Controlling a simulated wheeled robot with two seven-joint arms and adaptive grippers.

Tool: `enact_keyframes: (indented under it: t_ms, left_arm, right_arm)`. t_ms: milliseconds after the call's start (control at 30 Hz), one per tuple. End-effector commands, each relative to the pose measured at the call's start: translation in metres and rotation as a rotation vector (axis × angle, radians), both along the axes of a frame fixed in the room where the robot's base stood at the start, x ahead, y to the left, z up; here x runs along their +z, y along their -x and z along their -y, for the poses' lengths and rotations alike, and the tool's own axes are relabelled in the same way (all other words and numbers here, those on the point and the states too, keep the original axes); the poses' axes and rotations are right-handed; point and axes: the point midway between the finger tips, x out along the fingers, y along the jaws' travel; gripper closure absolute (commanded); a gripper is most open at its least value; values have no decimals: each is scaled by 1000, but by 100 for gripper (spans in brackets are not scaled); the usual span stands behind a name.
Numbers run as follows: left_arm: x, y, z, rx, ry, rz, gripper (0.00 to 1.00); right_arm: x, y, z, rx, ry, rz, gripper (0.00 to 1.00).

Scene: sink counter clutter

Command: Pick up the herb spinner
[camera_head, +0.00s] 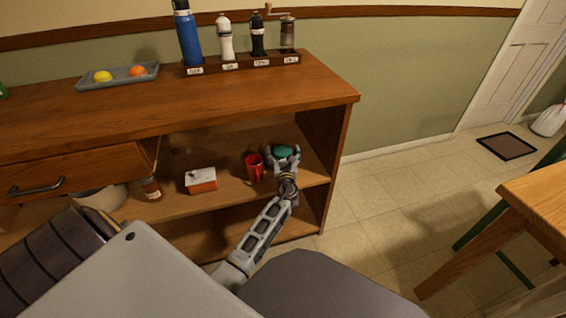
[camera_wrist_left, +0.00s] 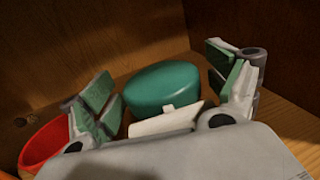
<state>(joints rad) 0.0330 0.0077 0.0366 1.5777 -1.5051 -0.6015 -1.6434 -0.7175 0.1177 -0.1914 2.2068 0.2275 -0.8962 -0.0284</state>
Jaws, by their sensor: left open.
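The herb spinner seems to be the round item with a teal-green lid (camera_head: 283,151) on the right end of the cabinet's open shelf. In the left wrist view its green lid (camera_wrist_left: 163,88) fills the middle, with a whitish part in front of it. My left gripper (camera_head: 284,160) reaches into the shelf from the front. In the left wrist view the left gripper (camera_wrist_left: 165,95) is open, its green-padded fingers on either side of the lid, apart from it as far as I can tell. The lower part of the item is hidden. My right gripper is not in view.
A red cup (camera_head: 254,167) stands just left of the gripper, its rim close to the left finger in the wrist view (camera_wrist_left: 48,143). A red-and-white box (camera_head: 201,180), a small jar (camera_head: 151,189) and a pale bowl (camera_head: 101,198) sit farther left. The side panel (camera_head: 337,150) bounds the right.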

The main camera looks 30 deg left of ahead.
Motion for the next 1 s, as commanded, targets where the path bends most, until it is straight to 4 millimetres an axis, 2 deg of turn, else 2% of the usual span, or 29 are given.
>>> enact_keyframes:
  t_ms: [500,933,1000]
  left_arm:
    - [1,-2,-1,0,1,1,11]
    - [1,-2,-1,0,1,1,65]
    - [1,-2,-1,-1,0,2,67]
  right_arm:
    - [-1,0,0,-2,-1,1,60]
    - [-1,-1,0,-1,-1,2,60]
    - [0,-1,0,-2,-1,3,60]
